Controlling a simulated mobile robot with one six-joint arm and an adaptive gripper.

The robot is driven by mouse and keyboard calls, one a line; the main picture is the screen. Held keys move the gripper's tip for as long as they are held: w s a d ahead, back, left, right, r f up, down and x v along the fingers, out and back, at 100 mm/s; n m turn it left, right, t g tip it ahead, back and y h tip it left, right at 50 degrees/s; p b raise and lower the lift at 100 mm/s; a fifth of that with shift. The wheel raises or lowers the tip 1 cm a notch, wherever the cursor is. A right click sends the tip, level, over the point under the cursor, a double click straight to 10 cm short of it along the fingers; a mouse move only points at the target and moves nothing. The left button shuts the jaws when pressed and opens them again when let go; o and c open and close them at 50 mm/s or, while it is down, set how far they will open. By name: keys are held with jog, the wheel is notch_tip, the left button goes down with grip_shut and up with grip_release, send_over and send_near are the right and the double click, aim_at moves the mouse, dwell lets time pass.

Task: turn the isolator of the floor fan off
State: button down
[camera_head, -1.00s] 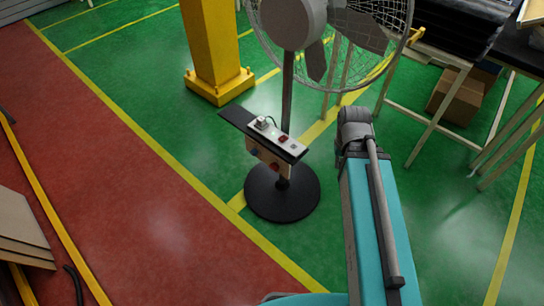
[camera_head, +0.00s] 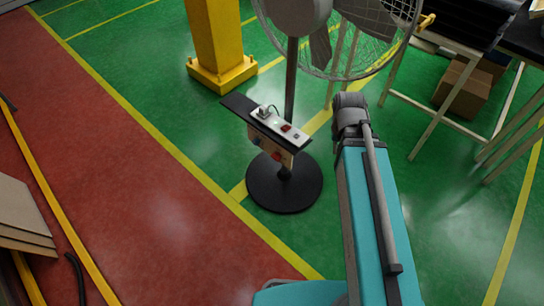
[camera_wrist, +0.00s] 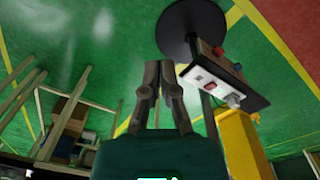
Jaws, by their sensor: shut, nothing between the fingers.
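The floor fan (camera_head: 289,85) stands on a round black base (camera_head: 272,197), with its wire cage cut off by the top edge in the head view. On its pole is a dark shelf (camera_head: 236,103) with a small pale box (camera_head: 289,159) below it. The box carries a red knob (camera_head: 276,156), which looks like the isolator; its setting is too small to read. The knob also shows in the wrist view (camera_wrist: 218,51). My gripper (camera_wrist: 160,70) is shut and empty, left of the box in the wrist view and apart from it. The head view does not show my fingers.
A white power strip (camera_head: 279,126) with a red switch and a plug lies on the shelf. A yellow pillar (camera_head: 219,45) stands behind left. A table with a cardboard box (camera_head: 462,90) under it is at right. Green floor around the base is clear.

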jog(key=w+a+f+m+t+h+b, duration=0.1)
jog(key=w+a+f+m+h+b, duration=0.1)
jog(key=w+a+f+b, duration=0.55)
jog(key=w+a+f+m+t+h+b, duration=0.2)
jog(key=w+a+f+b, duration=0.25)
jog(key=f+b, duration=0.5)
jog(key=w+a+f+m+t+b, duration=0.1)
jog(key=w+a+f+b, duration=0.1)
jog(key=a+f+b, duration=0.1)
jog(key=w+a+f+m+t+b, duration=0.1)
jog(key=w+a+f+b, duration=0.1)
jog(key=a+b, duration=0.4)
jog(key=w+a+f+m+t+h+b, duration=0.1)
jog(key=w+a+f+b, duration=0.2)
jog(key=a+f+b, duration=0.2)
jog(key=shift+a+t, duration=0.4)
jog(key=shift+a, duration=0.15)
jog(key=shift+f+b, duration=0.1)
jog(key=shift+b, duration=0.25)
jog(key=b, duration=0.7)
send_over(274, 154)
jog(key=s+a, duration=0.1)
jog(key=s, duration=0.1)
jog(key=f, duration=0.7)
jog(key=shift+w+f, duration=0.2)
jog(key=shift+s+a+f+b, duration=0.1)
jog(key=shift+f+b, duration=1.6)
jog(key=shift+b, duration=0.25)
